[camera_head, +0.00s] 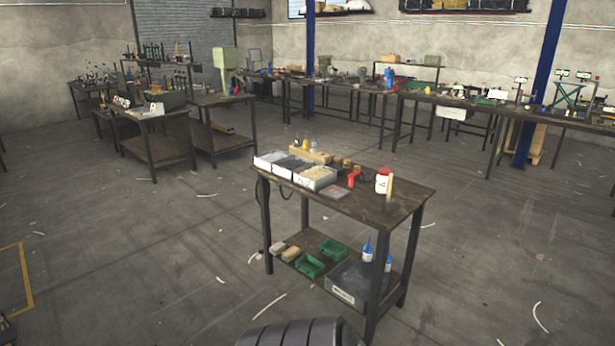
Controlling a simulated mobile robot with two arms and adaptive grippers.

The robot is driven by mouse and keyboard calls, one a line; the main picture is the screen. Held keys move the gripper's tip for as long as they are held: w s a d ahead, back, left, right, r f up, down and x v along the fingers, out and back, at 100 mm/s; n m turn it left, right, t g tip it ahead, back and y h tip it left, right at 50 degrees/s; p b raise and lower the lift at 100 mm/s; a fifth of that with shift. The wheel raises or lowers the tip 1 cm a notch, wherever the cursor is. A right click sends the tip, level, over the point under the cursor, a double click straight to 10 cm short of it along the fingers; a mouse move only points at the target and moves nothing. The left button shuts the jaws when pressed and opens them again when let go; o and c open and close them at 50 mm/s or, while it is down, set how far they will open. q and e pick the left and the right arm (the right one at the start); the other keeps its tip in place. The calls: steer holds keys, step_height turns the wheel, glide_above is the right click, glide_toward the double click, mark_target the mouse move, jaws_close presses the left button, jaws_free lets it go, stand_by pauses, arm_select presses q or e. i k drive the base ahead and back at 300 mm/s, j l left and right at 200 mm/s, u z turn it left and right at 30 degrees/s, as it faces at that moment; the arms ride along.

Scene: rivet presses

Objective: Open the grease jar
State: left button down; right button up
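A small white jar with red on it (382,182) stands upright on the right part of the near workbench (405,200). It looks like the grease jar; at this size I cannot make out its lid clearly. A light wooden-coloured upright piece (390,186) stands close in front of it on the right and partly covers it. Neither of my grippers can be made out in this view.
White bins of small parts (315,178) fill the bench's left side. Green trays (310,265), blue bottles (368,249) and a grey box (350,285) sit on the lower shelf. Floor around the bench is mostly free.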

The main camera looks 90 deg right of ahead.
mark_target(382, 181)
steer(key=z, duration=3.55)
steer(key=i+j+z, duration=0.1)
steer(key=j+z, duration=0.2)
steer(key=i+j+z, duration=0.1)
steer(key=j+z, duration=0.55)
steer(key=i+l, duration=0.05)
